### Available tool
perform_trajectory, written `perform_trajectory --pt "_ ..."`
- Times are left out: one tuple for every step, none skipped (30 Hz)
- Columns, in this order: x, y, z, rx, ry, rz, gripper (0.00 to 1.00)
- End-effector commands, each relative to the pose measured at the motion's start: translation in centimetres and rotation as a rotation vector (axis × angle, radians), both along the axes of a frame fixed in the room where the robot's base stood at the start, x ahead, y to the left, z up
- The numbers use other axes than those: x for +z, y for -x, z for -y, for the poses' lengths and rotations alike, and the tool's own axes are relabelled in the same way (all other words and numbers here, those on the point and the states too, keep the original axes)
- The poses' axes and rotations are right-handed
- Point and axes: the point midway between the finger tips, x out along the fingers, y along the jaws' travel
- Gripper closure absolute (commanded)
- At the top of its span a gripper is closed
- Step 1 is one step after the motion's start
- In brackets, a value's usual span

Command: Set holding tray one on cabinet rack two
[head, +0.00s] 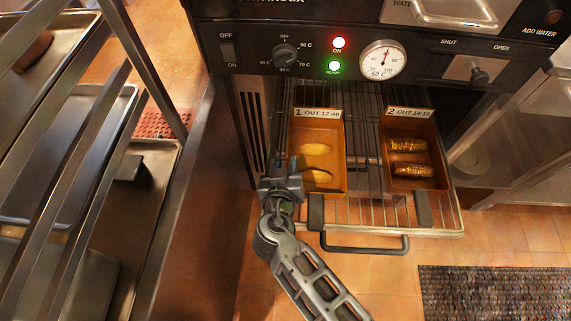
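Holding tray one (333,182) is an orange-brown tray with a label reading "1 OUT 12:40" and two yellow pieces of food inside. It is at the pulled-out wire rack (371,211) below the cabinet's control panel, left of tray two. My gripper (291,166) is at tray one's left side, near its front corner. The arm hides part of that side, and I cannot tell whether the fingers are closed on the rim. No rack number is readable, so I cannot tell which one is cabinet rack two.
Tray two (415,127), labelled "2 OUT 14:10", holds two grilled pieces on the rack's right. A dark handle (366,246) juts from the rack front. A metal shelf unit (172,160) with trays stands close on the left. A dark mat (495,291) lies on the tiled floor.

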Motion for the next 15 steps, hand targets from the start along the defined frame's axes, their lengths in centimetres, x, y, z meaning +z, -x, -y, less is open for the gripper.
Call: perform_trajectory --pt "0.0 0.0 0.0 0.0 0.0 0.0 0.66" --pt "0.0 0.0 0.0 0.0 0.0 0.0 0.66" --pt "0.0 0.0 0.0 0.0 0.0 0.0 0.66" --pt "0.0 0.0 0.0 0.0 0.0 0.0 0.66" --pt "0.0 0.0 0.0 0.0 0.0 0.0 0.66" --pt "0.0 0.0 0.0 0.0 0.0 0.0 0.66" --pt "0.0 0.0 0.0 0.0 0.0 0.0 0.66" --pt "0.1 0.0 0.0 0.0 0.0 0.0 0.66" --pt "0.2 0.0 0.0 0.0 0.0 0.0 0.66" --pt "0.3 0.0 0.0 0.0 0.0 0.0 0.66" --pt "0.4 0.0 0.0 0.0 0.0 0.0 0.66" --pt "0.4 0.6 -0.1 0.001 0.0 0.0 0.66" --pt "0.5 0.9 -0.1 0.002 -0.001 0.001 0.66" --pt "0.6 1.4 -0.1 0.002 -0.001 0.0 0.66" --pt "0.9 2.0 -0.2 0.001 -0.002 0.0 0.66"
